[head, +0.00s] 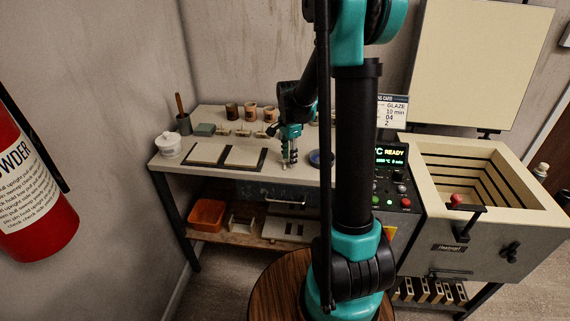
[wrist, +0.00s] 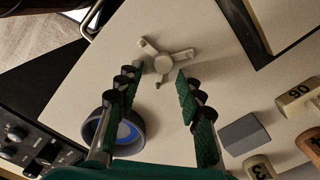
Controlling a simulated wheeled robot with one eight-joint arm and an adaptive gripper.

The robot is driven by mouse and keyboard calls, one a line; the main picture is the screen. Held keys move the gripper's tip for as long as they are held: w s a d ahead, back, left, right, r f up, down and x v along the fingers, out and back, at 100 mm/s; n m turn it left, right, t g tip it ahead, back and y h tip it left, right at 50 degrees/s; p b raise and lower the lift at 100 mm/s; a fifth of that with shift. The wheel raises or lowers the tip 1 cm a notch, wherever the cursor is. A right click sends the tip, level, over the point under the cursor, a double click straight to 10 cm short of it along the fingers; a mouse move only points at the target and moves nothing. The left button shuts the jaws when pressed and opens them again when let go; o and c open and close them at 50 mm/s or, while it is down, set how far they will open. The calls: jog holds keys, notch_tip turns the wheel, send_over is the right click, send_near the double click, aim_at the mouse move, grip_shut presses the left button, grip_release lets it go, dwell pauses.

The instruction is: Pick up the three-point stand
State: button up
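The three-point stand (wrist: 167,62) is a small pale piece with three arms spreading from its middle. It lies on the pale worktop in the upper middle of the wrist view. My gripper (wrist: 156,78) is open, with a green-padded finger on each side. The stand shows just beyond the fingertips, one short arm pointing down towards the gap between them. I cannot tell whether the fingers touch it. In the head view my gripper (head: 288,158) points down at the worktop, and the stand there is too small to make out surely.
A dark bowl with a blue inside (wrist: 118,130) stands close by the left finger. Dark-edged slabs (head: 245,156) lie left of my gripper. The kiln (head: 480,190) stands at the right.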

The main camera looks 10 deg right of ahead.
grip_shut()
jog(key=shift+r, duration=0.1)
dwell(0.4)
